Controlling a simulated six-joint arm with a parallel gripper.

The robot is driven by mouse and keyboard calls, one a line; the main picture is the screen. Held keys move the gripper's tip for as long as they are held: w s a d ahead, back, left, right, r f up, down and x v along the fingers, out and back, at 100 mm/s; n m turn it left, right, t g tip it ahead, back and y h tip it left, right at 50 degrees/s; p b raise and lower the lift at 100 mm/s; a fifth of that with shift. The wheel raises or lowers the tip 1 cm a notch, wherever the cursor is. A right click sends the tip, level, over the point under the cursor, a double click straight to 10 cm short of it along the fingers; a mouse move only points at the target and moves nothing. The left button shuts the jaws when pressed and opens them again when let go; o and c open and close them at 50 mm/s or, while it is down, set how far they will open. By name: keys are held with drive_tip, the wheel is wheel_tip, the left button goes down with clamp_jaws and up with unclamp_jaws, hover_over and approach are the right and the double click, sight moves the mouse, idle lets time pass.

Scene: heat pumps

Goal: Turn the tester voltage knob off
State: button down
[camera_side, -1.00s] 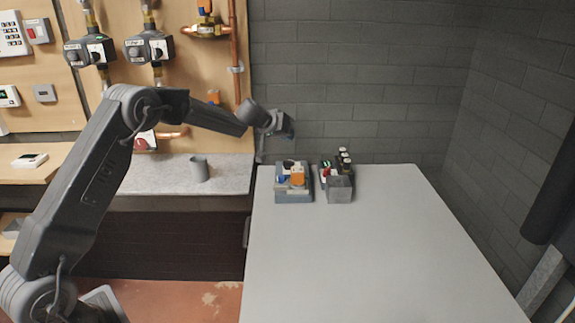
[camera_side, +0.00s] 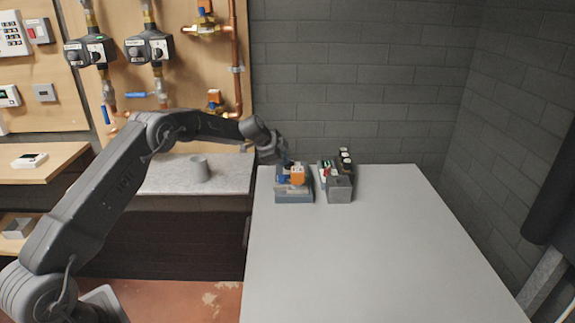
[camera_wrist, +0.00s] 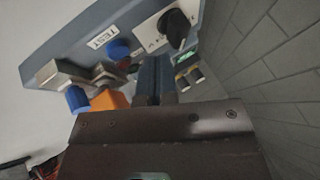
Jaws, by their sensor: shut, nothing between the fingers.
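The tester (camera_side: 294,197) is a blue-grey block at the back left of the grey table. It carries an orange part and a blue knob. In the wrist view the tester (camera_wrist: 75,32) bears a "TEST" label, and a white plate (camera_wrist: 150,38) holds a black knob (camera_wrist: 177,26). My gripper (camera_side: 284,160) is just above the back of the tester. In the wrist view its fingers (camera_wrist: 154,62) are together and empty, and their tips are near the white plate, a little to the left of and below the black knob. I cannot tell whether they touch anything.
A second device (camera_side: 340,188) with several black-topped parts stands just right of the tester. A brick wall (camera_side: 350,100) rises behind the table (camera_side: 375,255). A grey cup (camera_side: 200,169) stands on the counter at left. The table's front is clear.

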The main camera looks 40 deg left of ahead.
sight(289, 172)
drive_tip(key=shift+x, duration=1.7)
drive_tip(key=shift+w, duration=0.1)
drive_tip(key=shift+w+r+n+y, duration=0.1)
drive_tip(key=shift+w+n+y, duration=0.3)
drive_tip(key=shift+n, duration=0.4)
drive_tip(key=shift+w+d, duration=0.1)
